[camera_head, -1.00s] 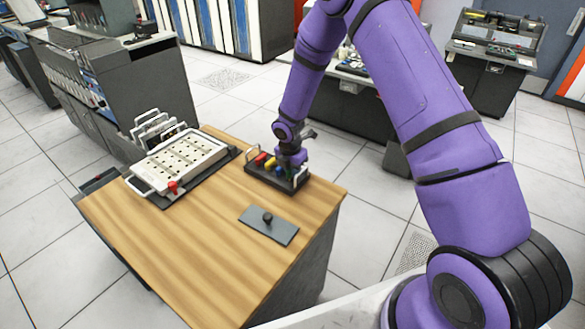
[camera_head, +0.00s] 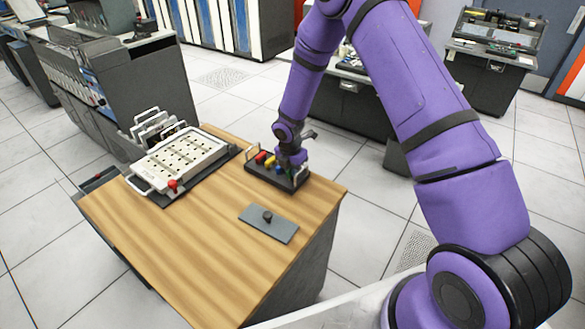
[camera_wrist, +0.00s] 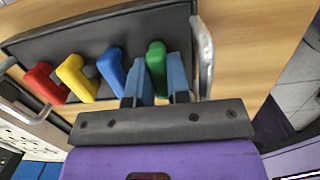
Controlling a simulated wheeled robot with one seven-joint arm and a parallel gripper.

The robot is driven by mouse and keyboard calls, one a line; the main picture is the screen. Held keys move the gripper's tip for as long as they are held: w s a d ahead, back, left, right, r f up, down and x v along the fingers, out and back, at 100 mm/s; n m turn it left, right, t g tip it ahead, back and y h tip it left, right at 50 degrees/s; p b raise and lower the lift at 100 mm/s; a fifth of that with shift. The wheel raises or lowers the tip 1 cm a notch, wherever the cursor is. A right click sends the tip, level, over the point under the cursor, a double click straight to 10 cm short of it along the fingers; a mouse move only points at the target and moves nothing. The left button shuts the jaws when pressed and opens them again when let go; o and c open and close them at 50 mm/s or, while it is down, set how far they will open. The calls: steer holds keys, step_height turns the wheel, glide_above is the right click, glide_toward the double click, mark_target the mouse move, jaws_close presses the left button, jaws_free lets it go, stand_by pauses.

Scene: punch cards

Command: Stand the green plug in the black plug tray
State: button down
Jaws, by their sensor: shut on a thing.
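The black plug tray (camera_head: 262,175) sits near the back right of the wooden table, with silver handles at its ends. In the wrist view the tray (camera_wrist: 60,40) holds a red plug (camera_wrist: 42,82), a yellow plug (camera_wrist: 75,77) and a blue plug (camera_wrist: 112,72) in a row. The green plug (camera_wrist: 156,66) is at the end of this row, near one handle. My gripper (camera_wrist: 157,85) is shut on the green plug, with a blue finger on each side. The plug's lower end is hidden, so I cannot tell how it meets the tray. My gripper (camera_head: 291,166) hides part of the tray.
A white perforated panel (camera_head: 150,185) with a red knob lies at the table's left. The table's front left (camera_head: 190,260) is clear. A dark cabinet stands behind the table.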

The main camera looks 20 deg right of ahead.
steer(key=shift+f, duration=0.4)
stand_by(0.4)
steer(key=c, duration=1)
jaws_free()
steer(key=r, duration=0.7)
steer(key=a+r, duration=0.1)
steer(key=r, duration=0.2)
steer(key=shift+s+r, duration=0.35)
steer(key=shift+s, duration=0.05)
